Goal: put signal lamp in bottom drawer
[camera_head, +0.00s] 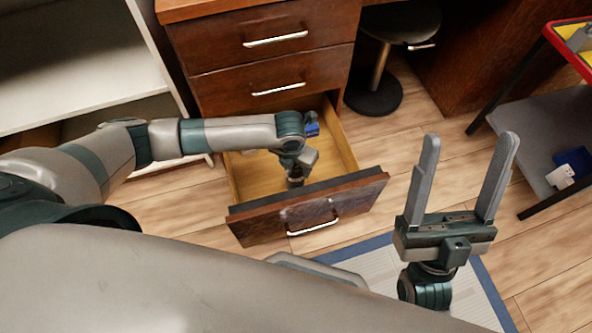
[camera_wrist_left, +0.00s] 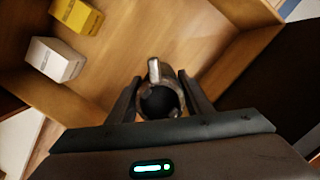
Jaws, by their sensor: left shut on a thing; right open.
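The bottom drawer (camera_head: 260,222) is pulled open below two shut drawers in the head view. My left gripper (camera_head: 295,178) is down inside it, near its front panel. In the left wrist view the left gripper (camera_wrist_left: 160,85) is shut on the signal lamp (camera_wrist_left: 159,102), a dark round body with a pale top, over the drawer's wooden floor (camera_wrist_left: 125,65). I cannot tell whether the lamp touches the floor. The arm mostly hides it in the head view. My right gripper (camera_head: 470,145) is open and empty, to the right of the drawer.
A white box (camera_wrist_left: 54,60) and a yellow box (camera_wrist_left: 77,15) lie in the drawer in the left wrist view. A blue item (camera_head: 312,126) shows at the drawer's back. A black stool (camera_head: 373,95) and a red-edged cart (camera_head: 548,30) stand right. A mat (camera_head: 370,262) lies in front.

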